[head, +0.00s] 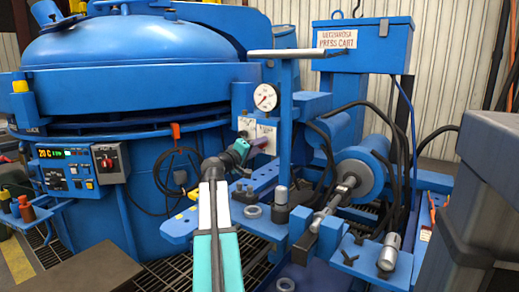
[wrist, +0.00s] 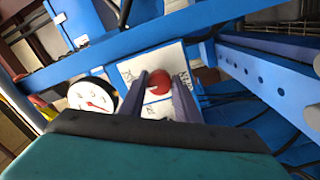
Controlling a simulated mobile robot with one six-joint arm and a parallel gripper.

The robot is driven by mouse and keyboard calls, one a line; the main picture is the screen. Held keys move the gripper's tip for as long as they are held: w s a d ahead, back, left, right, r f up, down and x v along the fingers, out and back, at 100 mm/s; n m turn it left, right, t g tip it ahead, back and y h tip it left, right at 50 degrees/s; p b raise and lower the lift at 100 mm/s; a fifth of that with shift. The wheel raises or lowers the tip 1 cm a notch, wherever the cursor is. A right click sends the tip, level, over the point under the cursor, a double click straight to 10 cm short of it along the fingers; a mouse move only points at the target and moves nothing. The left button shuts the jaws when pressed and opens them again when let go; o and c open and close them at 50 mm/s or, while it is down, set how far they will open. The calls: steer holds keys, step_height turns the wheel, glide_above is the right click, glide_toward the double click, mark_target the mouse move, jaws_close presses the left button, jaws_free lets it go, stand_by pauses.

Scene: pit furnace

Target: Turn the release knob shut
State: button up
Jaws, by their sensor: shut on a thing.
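The release knob (wrist: 159,83) is a small round red knob in front of a white label plate (wrist: 150,64) in the wrist view. My gripper (wrist: 161,74) has one purple finger on each side of it and is shut on it. In the head view my gripper (head: 262,142) reaches the white plate (head: 267,130) below the pressure gauge. The knob itself is hidden there by the gripper. The lettering on the plate is too small and tilted to read.
A round white pressure gauge (head: 265,97) is just above my gripper and close to its left in the wrist view (wrist: 92,97). A blue post (head: 285,120) with a lever handle (head: 300,53) stands to the right. Black hoses (head: 328,155) hang beyond it. The big blue furnace (head: 130,65) is left.

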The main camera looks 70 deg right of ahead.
steer(key=o, duration=1)
steer(key=shift+o, duration=0.2)
steer(key=shift+a, duration=0.1)
steer(key=p+v, duration=0.4)
steer(key=v, duration=0.9)
steer(key=shift+a, duration=0.3)
steer(key=shift+f, duration=0.1)
steer(key=shift+w, duration=0.1)
